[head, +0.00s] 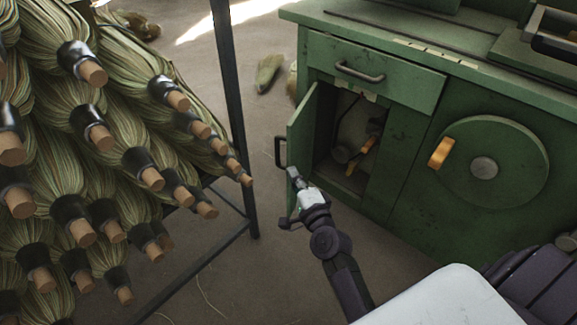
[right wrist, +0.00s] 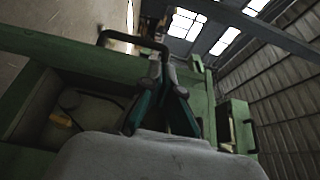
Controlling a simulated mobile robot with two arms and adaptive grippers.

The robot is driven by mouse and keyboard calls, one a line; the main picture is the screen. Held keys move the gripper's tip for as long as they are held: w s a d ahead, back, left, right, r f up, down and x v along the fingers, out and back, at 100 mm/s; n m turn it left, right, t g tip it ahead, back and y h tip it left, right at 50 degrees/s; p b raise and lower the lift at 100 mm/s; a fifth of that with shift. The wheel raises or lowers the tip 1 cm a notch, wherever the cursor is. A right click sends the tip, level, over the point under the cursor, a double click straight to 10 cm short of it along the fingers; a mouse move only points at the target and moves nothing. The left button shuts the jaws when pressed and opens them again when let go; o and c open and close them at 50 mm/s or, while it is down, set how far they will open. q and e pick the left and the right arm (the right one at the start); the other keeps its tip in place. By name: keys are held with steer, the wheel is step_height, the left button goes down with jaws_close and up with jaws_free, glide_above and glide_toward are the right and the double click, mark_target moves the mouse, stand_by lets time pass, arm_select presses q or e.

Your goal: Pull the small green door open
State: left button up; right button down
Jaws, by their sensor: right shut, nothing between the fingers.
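The small green door (head: 302,125) of the green cabinet stands open, swung out to the left in the head view. Its dark bar handle (head: 279,152) is on the outer side, near the free edge. My right gripper (head: 293,174) is at the lower part of the door, near that edge and below the handle. In the right wrist view its fingers (right wrist: 168,68) are together and empty, with the dark handle (right wrist: 135,40) close by. I cannot tell whether they touch the door. My left gripper is out of view.
The open compartment (head: 350,135) shows dark parts and an orange piece inside. A drawer (head: 375,72) is above it, and a round green disc (head: 484,168) is on the right. A rack of broom bundles (head: 120,140) stands left, with a dark post (head: 232,110) near the door.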

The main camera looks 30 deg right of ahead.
steer(key=s+d+r+p, duration=0.3)
steer(key=s+d+r, duration=0.3)
steer(key=d+r, duration=0.2)
steer(key=b, duration=0.2)
glide_toward(296, 120)
steer(key=w+d, duration=0.3)
steer(key=w, duration=0.1)
steer(key=shift+w+a+n+y, duration=0.3)
steer(key=shift+w+a, duration=0.35)
steer(key=shift+a, duration=0.1)
steer(key=shift+w+a, duration=0.4)
steer(key=shift+w, duration=0.05)
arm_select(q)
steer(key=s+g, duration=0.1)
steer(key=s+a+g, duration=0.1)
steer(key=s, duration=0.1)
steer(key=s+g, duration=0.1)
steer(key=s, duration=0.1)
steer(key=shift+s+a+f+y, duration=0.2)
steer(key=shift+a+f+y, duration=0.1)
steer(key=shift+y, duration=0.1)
